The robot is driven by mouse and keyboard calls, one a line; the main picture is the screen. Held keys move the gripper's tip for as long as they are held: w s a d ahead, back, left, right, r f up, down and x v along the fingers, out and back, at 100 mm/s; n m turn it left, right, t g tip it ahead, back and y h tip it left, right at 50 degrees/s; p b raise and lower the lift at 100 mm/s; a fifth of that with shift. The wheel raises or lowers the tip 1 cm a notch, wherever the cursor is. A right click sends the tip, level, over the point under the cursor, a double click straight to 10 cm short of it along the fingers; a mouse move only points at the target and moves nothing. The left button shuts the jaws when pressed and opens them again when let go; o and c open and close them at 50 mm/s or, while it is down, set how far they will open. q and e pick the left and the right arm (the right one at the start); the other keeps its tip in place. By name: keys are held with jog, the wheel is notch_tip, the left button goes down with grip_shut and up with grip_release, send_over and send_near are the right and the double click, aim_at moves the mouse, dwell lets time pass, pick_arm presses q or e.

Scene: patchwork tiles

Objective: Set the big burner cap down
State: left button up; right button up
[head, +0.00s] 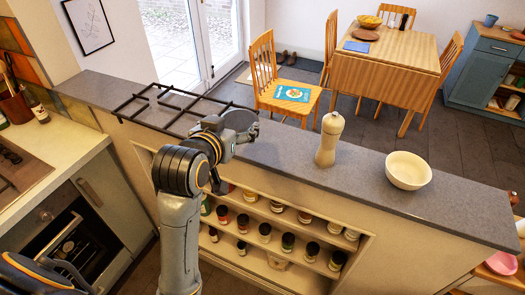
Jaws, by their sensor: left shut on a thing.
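My left gripper (247,137) is shut on the big burner cap (239,119), a dark round disc. The cap is over the grey counter top (290,143), at the right end of a black pan grate (180,106). My gripper and wrist hide part of the cap, and I cannot tell whether it touches the counter. The cooktop (22,168) shows only partly at the left edge. My right gripper is not in view.
A wooden pepper mill (330,140) and a cream bowl (408,170) stand on the counter to the right. Shelves of spice jars (288,242) are below. Bare counter lies between the cap and the mill. A dining table (390,48) with chairs is behind.

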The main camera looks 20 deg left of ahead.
pick_arm(q)
jog(key=w+f+b, duration=0.1)
jog(key=b, duration=0.3)
jog(key=shift+f, duration=0.15)
jog(key=shift+w+d+p, duration=0.3)
jog(key=shift+w+p, duration=0.15)
jog(key=shift+w, duration=0.15)
jog(key=w+d+f, duration=0.2)
jog(key=w, duration=0.1)
jog(key=p, duration=0.1)
send_over(264, 148)
jog(key=f, duration=0.4)
jog(key=shift+s+a+f, duration=0.15)
jog(key=shift+s+a, duration=0.05)
jog(key=shift+s, duration=0.15)
jog(key=shift+w+d+f, duration=0.1)
jog(key=shift+w+f, duration=0.05)
jog(key=shift+f, duration=0.05)
jog(key=f, duration=0.3)
jog(key=shift+w+d+f, duration=0.1)
jog(key=shift+w, duration=0.1)
jog(key=shift+f, duration=0.15)
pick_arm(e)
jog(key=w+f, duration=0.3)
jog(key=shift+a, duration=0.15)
